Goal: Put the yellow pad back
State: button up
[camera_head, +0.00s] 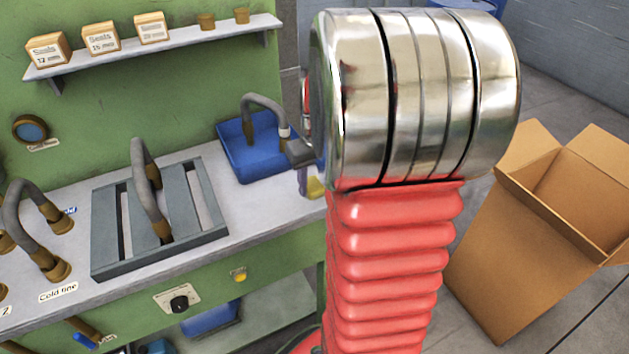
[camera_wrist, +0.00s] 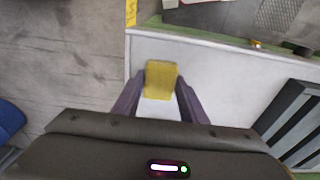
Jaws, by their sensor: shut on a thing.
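The yellow pad (camera_wrist: 161,79) is between the two dark purple fingers of my gripper (camera_wrist: 160,93) in the wrist view. My gripper is shut on it. A pale counter surface shows behind and below the pad; I cannot tell how high the pad is above it. In the head view, a small yellow part of the pad (camera_head: 315,187) shows at the counter's right end, beside the blue bin. My arm's silver joint and red sleeve hide most of my gripper there.
A blue bin (camera_head: 234,160) with a grey hose stands on the counter, left of my arm. A grey slotted rack (camera_head: 107,254) holds another hose. A shelf (camera_head: 190,45) with small boxes hangs above. An open cardboard box (camera_head: 502,262) stands on the floor at right.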

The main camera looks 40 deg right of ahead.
aim_at(316, 188)
jog(key=o, duration=1.1)
jog(key=shift+f, duration=0.1)
notch_tip(316, 188, up, 12)
jog(key=s, duration=0.1)
jog(key=shift+s+a, duration=0.2)
dwell(0.5)
jog(key=s+a+n+t, duration=0.1)
jog(key=s+a, duration=0.3)
jog(key=a, duration=0.9)
jog(key=s+a+n+t, duration=0.2)
jog(key=s+a+t, duration=0.1)
jog(key=a, duration=1)
jog(key=shift+s+a+r, duration=0.3)
jog(key=shift+s, duration=0.35)
